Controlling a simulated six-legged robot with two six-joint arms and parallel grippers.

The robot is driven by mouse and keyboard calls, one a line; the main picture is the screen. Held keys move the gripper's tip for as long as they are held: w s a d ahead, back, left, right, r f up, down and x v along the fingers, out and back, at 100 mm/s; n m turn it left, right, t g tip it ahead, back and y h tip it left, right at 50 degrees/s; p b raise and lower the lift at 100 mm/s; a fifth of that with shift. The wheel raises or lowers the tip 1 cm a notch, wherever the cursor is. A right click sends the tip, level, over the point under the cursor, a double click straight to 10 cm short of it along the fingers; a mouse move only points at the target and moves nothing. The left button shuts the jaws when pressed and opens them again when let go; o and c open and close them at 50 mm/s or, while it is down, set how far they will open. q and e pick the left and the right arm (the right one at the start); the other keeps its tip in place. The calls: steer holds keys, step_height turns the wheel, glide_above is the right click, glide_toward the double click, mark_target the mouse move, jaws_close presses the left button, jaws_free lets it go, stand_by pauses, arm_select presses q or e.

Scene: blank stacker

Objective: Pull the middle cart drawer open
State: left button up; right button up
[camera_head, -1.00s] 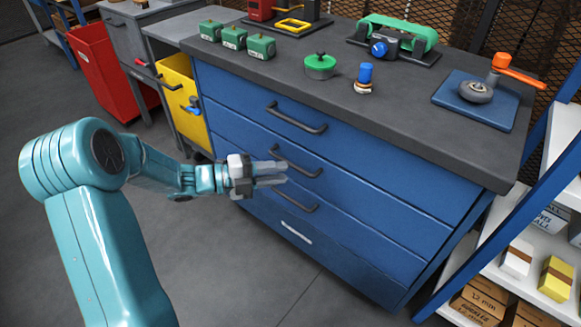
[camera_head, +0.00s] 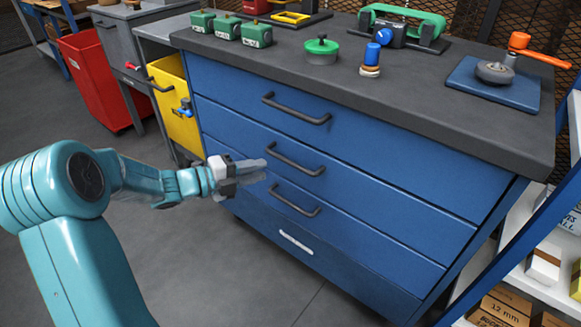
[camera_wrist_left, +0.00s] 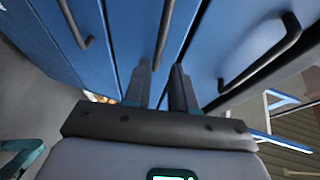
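The blue cart (camera_head: 340,230) has stacked drawers, all flush and shut. The middle drawer's dark bar handle (camera_head: 295,162) is on its front, between the upper handle (camera_head: 296,112) and a lower handle (camera_head: 295,203). My left gripper (camera_head: 266,170) points right toward the drawer fronts, just left of and below the middle handle's left end in the head view. In the left wrist view, its dark fingers (camera_wrist_left: 160,78) are apart with nothing between them. A dark handle (camera_wrist_left: 165,35) lies beyond the fingertips, seen nearly edge-on. My right gripper is not visible.
The cart's grey top (camera_head: 260,60) carries green blocks, a green-lidded pot (camera_head: 321,52) and a blue pad (camera_head: 492,85). A yellow drawer (camera_head: 175,105) stands out at the left. A shelf rack (camera_head: 530,255) is close on the right. Floor before the cart is clear.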

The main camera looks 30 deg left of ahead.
mark_target(291, 163)
arm_select(q)
steer(key=b+x, duration=0.2)
steer(key=x, duration=0.8)
jaws_close()
